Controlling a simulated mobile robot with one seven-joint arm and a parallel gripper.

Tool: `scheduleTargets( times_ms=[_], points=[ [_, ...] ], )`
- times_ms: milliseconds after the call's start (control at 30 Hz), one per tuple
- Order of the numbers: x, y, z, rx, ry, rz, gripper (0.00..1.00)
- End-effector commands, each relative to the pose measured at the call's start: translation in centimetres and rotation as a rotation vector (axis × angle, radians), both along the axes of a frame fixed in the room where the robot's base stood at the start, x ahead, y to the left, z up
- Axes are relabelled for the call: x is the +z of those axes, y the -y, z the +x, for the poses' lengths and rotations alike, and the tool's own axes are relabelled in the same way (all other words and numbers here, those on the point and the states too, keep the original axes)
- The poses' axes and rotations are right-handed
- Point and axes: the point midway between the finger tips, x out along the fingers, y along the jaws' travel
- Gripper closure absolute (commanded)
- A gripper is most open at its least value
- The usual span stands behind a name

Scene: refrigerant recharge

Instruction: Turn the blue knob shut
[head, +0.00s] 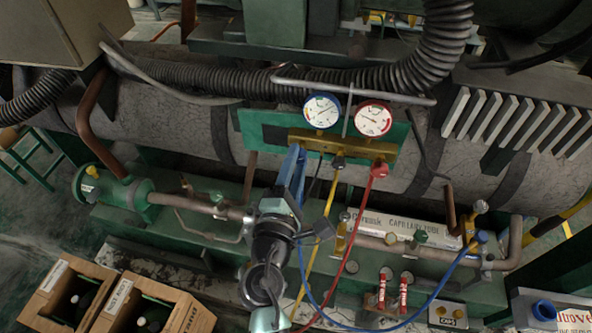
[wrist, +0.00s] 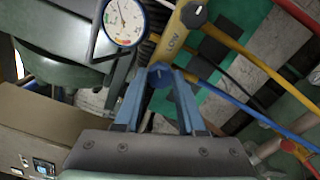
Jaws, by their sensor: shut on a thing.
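The brass manifold (head: 345,144) hangs below a blue-rimmed gauge (head: 321,111) and a red-rimmed gauge (head: 373,119). In the wrist view, the blue knob (wrist: 160,77) is at the near end of the manifold (wrist: 177,40), by the word LOW. My gripper (wrist: 161,71) has its two blue fingers on either side of the knob, shut on it. In the head view, my gripper (head: 296,150) reaches the manifold's left end, and its fingers hide the knob. The red knob (head: 378,169) is at the right end, apart from my gripper.
A yellow hose (head: 325,205), a red hose (head: 361,223) and a blue hose (head: 428,300) hang near my arm. A grey bar (head: 345,90) and black corrugated hose (head: 215,78) run above the gauges. Wooden crates (head: 58,290) stand at the lower left.

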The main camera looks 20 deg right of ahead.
Motion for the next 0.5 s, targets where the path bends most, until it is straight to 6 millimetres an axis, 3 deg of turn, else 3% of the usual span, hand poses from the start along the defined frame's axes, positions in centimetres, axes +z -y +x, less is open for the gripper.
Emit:
scheduleTargets(
  times_ms=[500],
  points=[
    [-0.31,-0.02,0.01,0.0,0.245,0.362,1.0]
  ],
)
